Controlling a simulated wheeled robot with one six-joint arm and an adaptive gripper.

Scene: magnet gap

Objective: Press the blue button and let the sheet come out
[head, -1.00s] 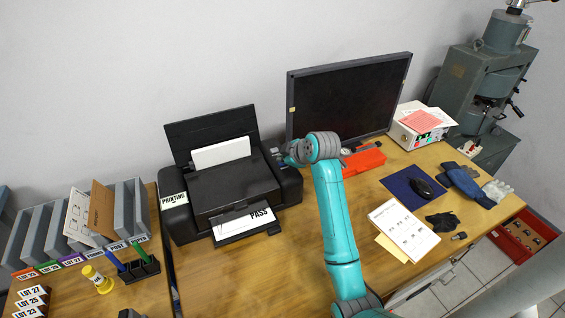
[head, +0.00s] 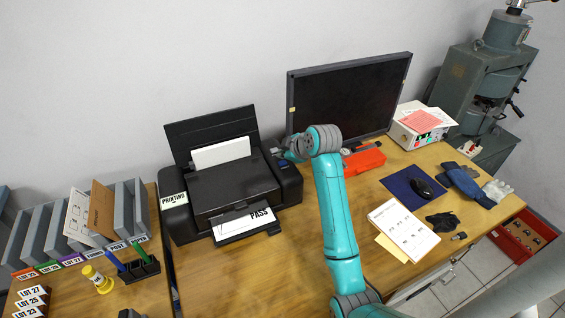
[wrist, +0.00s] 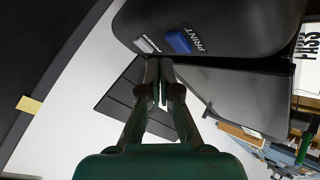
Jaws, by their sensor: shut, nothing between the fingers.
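The black printer (head: 235,190) stands on the desk left of the monitor. A white sheet marked PASS (head: 243,223) lies at its front output slot; it also shows at the right edge of the wrist view (wrist: 309,42). The blue button (wrist: 179,41), beside the word PRINT, is on the printer's right-hand panel, with a pale button next to it. My gripper (wrist: 158,62) is shut and empty, its tips close to the panel edge near the buttons. I see no contact with the blue button. In the head view my gripper (head: 287,155) is at the printer's right rear corner.
The monitor (head: 350,98) stands just right of my gripper. An orange-red box (head: 365,162) lies in front of it. File trays (head: 130,205) stand at the left. The desk in front of the printer is clear. Blank paper (head: 220,152) stands in the printer's rear feed.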

